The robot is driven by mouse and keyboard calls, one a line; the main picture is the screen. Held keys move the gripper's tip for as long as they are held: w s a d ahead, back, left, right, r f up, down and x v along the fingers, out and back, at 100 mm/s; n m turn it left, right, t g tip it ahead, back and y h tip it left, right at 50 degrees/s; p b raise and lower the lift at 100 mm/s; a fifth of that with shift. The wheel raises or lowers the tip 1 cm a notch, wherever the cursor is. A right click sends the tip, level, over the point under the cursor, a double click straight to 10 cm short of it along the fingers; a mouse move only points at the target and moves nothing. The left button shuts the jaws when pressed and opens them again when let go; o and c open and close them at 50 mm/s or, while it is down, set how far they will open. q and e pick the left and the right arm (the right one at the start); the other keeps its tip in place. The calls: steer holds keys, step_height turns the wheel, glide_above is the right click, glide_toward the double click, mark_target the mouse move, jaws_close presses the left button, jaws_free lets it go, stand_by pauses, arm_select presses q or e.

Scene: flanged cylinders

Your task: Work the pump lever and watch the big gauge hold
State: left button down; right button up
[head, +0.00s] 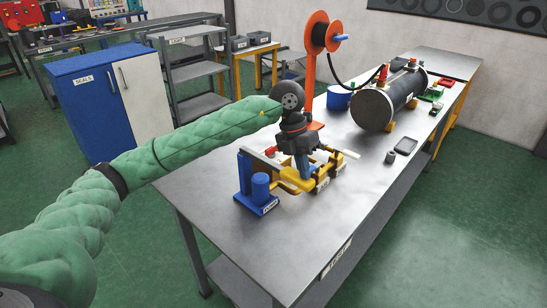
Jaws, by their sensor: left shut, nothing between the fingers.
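My left arm in its green sleeve reaches in from the left, and my left gripper (303,170) points down over the yellow and blue fixture (322,172) on the bench. Its jaws are shut, with nothing held; the fingertips are hard to make out against the fixture. A pale rod sticks out at the fixture's right, but I cannot tell whether it is the pump lever. The dark flanged cylinder (391,100) lies farther back on yellow supports. No gauge face is readable. My right gripper is out of view.
The fixture stands on a grey metal bench (270,245), clear at its near end. A blue post block (261,190) stands left of the fixture. A blue cabinet (90,112) and grey shelves (190,75) stand behind.

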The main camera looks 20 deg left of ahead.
mark_target(304, 181)
arm_select(q)
steer(key=shift+f, duration=0.15)
steer(key=shift+a+b+x, duration=0.1)
steer(key=shift+b+x, duration=0.45)
steer(key=shift+x, duration=0.15)
steer(key=shift+a+b+x, duration=0.15)
steer(key=shift+b+x, duration=0.35)
steer(key=shift+x, duration=0.2)
steer(key=shift+f, duration=0.2)
steer(key=shift+f+b, duration=0.45)
steer(key=shift+w, duration=0.1)
steer(key=shift+r, duration=0.75)
